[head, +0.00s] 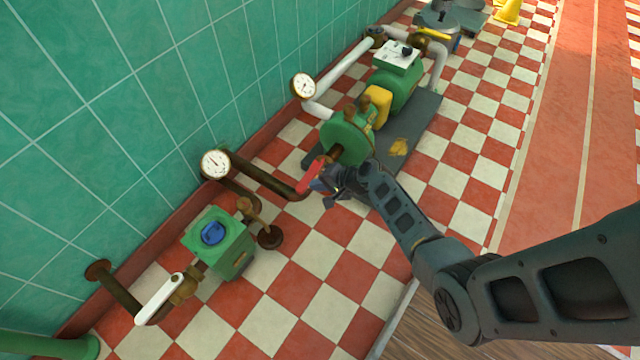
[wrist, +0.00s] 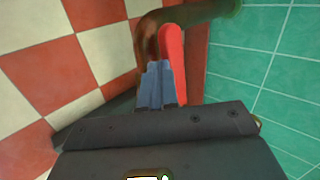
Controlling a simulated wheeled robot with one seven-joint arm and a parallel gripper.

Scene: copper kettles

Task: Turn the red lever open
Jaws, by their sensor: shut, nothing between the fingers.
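The red lever (head: 312,176) sits on the brown pipe just left of the round green pump housing in the head view. In the wrist view the red lever (wrist: 172,60) runs up from behind the fingertips, beside the brown pipe (wrist: 152,40). My gripper (head: 322,187) is at the lever's near side. In the wrist view my gripper (wrist: 155,82) is shut, its blue-grey fingers together with nothing between them. The fingertips overlap the lever's lower end in the picture; I cannot tell whether they touch it.
The green pump (head: 347,140) stands on a dark base plate (head: 425,118) right of the lever. A white lever (head: 160,298) and a green box with a blue knob (head: 213,233) lie to the left. Gauges stand by the tiled wall. The checkered floor in front is clear.

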